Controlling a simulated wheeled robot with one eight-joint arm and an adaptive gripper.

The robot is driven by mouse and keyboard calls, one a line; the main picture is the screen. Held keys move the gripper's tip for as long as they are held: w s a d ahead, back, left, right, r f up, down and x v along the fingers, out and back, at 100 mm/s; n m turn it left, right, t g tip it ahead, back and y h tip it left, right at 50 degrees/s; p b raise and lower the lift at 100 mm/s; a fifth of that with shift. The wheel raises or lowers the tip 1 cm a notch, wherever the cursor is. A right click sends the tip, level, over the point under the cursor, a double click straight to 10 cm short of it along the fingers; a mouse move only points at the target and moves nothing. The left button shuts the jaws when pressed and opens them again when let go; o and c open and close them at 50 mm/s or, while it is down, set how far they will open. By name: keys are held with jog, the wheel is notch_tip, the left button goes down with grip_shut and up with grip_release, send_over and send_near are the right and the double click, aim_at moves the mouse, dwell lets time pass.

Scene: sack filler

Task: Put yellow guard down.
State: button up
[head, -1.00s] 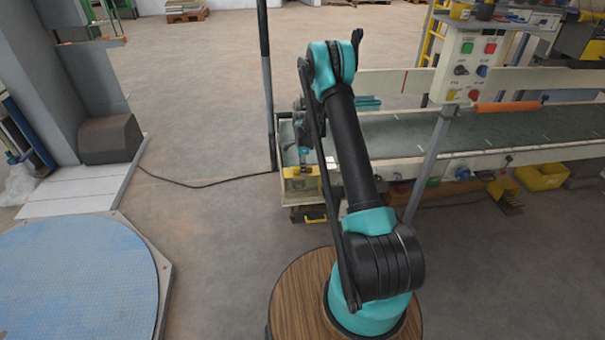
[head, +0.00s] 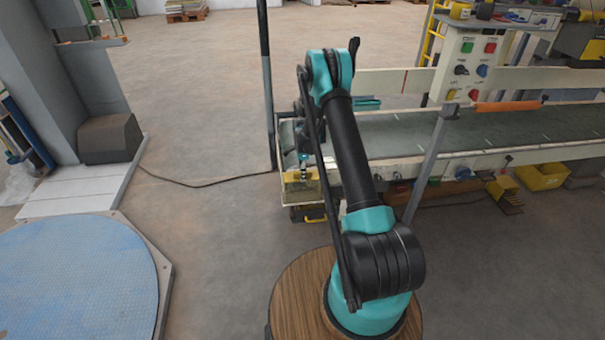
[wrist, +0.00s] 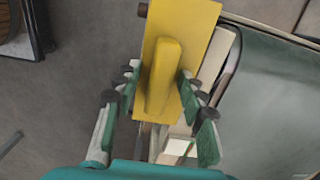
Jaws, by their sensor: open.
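The yellow guard (wrist: 181,50) is a flat yellow plate with a raised rounded bar along its middle, in the upper middle of the wrist view. My gripper (wrist: 158,84) has its fingers spread on both sides of the bar, over the plate. The green finger pads appear apart from the bar. In the head view my gripper (head: 304,158) is small, at the left end of the conveyor, just above a small yellow patch of the guard (head: 296,175). My arm hides part of that area, and contact under the guard is unclear.
The conveyor's dark belt (head: 400,133) runs right from this end. A dark post (head: 266,80) stands left of it, and a slanted grey post (head: 429,165) stands in front. Open floor (head: 215,215) lies left of the conveyor.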

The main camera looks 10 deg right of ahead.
jog(key=s+d+r+n, duration=0.1)
jog(key=s+r+n, duration=0.15)
jog(key=r, duration=0.75)
jog(key=s+r+n, duration=0.1)
jog(key=s+r, duration=0.3)
jog(key=r, duration=0.7)
jog(key=s+d+r+n+t, duration=0.15)
jog(key=s+r+n, duration=0.3)
jog(key=s, duration=0.65)
jog(key=s+d+r+n+t, duration=0.15)
jog(key=s+r+n, duration=0.3)
jog(key=s, duration=0.75)
jog(key=s+f+n, duration=0.1)
jog(key=s+n, duration=0.1)
jog(key=s, duration=0.4)
jog(key=s+f+n+t, duration=0.1)
jog(key=s+n, duration=0.2)
jog(key=s, duration=0.3)
jog(key=shift+f, duration=0.4)
jog(key=shift+s+n, duration=0.1)
jog(key=shift+n, duration=0.15)
